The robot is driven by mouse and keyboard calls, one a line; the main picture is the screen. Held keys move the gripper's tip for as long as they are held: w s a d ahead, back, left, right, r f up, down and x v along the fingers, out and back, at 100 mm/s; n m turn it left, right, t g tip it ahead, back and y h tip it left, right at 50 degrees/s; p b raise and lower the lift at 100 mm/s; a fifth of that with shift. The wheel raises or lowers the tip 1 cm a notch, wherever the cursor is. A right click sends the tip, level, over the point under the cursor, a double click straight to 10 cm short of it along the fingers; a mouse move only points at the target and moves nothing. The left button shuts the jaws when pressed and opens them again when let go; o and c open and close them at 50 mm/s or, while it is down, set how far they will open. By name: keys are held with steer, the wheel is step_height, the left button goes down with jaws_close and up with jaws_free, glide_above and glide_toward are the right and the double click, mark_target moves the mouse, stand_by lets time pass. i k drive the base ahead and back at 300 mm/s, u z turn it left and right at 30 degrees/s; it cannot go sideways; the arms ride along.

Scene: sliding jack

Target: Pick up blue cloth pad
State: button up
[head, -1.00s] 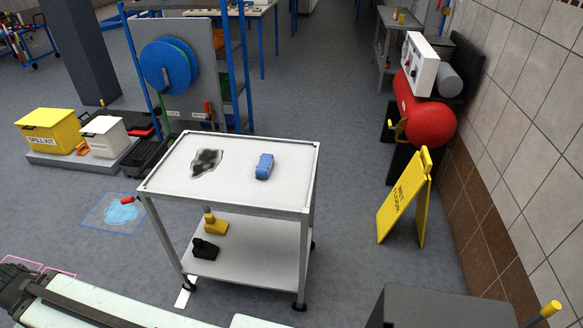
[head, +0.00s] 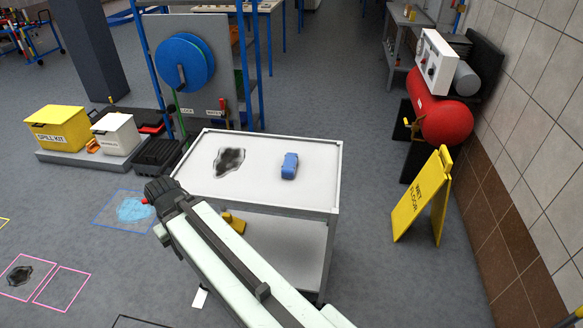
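The blue cloth pad (head: 289,166) lies folded on the white top of the cart (head: 318,193), right of the middle. A dark grey stain (head: 229,161) is on the same top, to the pad's left. My arm crosses the lower middle of the view, and its dark end (head: 163,188) is beside the cart's left front corner, apart from the pad and well to its left. The fingers of my gripper are too small and hidden to tell whether they are open or shut. The pad is in plain view with nothing over it.
A yellow wet floor sign (head: 421,196) stands right of the cart, before a red tank (head: 444,118). A yellow spill kit box (head: 56,129) and a white box (head: 115,134) stand at left. A blue puddle (head: 134,209) lies on the floor. My arm hides part of the lower shelf.

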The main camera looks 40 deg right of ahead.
mark_target(288, 170)
steer(key=z, duration=0.1)
steer(key=i, duration=1)
steer(key=u, duration=0.1)
